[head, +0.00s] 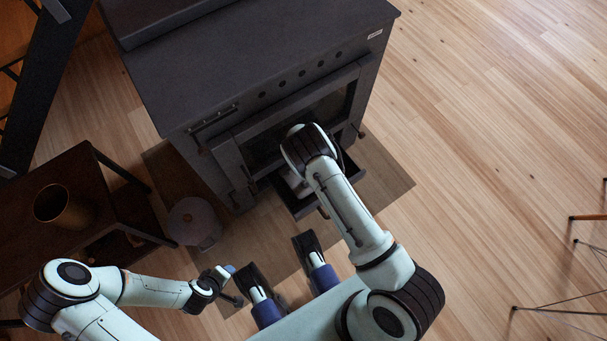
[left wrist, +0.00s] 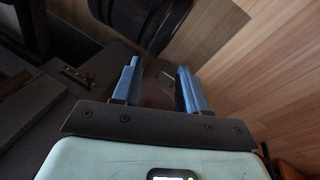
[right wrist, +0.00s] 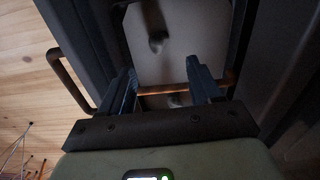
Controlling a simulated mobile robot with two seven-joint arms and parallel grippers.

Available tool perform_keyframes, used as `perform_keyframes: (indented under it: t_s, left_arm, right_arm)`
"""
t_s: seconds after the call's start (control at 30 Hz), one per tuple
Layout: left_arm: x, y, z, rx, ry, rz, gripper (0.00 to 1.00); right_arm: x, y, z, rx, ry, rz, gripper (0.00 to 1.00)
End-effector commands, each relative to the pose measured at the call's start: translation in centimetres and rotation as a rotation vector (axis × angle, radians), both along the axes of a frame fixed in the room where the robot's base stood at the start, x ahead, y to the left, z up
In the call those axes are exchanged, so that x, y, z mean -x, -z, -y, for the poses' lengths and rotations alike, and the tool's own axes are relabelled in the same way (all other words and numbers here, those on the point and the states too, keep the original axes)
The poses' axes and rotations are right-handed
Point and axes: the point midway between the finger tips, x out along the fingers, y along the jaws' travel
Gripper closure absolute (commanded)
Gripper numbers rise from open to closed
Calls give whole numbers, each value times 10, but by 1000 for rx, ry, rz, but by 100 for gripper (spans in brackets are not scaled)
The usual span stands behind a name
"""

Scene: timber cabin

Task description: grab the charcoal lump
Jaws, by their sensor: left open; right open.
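A small dark lump (right wrist: 157,39), likely the charcoal, lies on the pale floor of an open drawer in the right wrist view. A second dark patch (right wrist: 175,98) shows nearer, and I cannot tell what it is. My right gripper (right wrist: 168,88) is open and empty, pointing into the drawer, with the lump beyond its fingertips. In the head view my right arm hides the lump and most of that gripper. My left gripper (left wrist: 158,72) is open and empty; in the head view it is low over the floor (head: 229,273), left of centre.
The dark stove (head: 260,50) stands behind the open drawer (head: 302,207). A copper-coloured bar (right wrist: 190,89) crosses near my right fingers. A round grey container (head: 195,222) stands on the floor beside a dark table (head: 75,165) with a brass pot (head: 53,204).

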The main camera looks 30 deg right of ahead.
Motion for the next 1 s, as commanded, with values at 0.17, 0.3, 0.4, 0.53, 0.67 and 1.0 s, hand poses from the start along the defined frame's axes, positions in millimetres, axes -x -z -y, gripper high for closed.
perform_keyframes:
  t_s: [0.17,0.3,0.4,0.53,0.67,1.0]
  left_arm:
    - [-4,3,-2,-6,-5,11,57]
    - [-10,9,-5,-13,-12,27,57]
    - [-18,15,-9,-24,-19,46,57]
    - [-27,19,-14,-36,-29,71,57]
    - [-29,19,-15,-38,-30,76,57]
    - [-28,18,-15,-37,-30,74,57]
  right_arm:
    - [0,10,0,0,-1,1,37]
    - [0,25,-1,0,-1,-1,37]
    - [0,41,-2,0,-1,-2,37]
    - [0,58,-1,0,0,-1,37]
    - [-1,60,-2,0,0,1,37]
    - [-1,59,-2,0,-1,1,96]
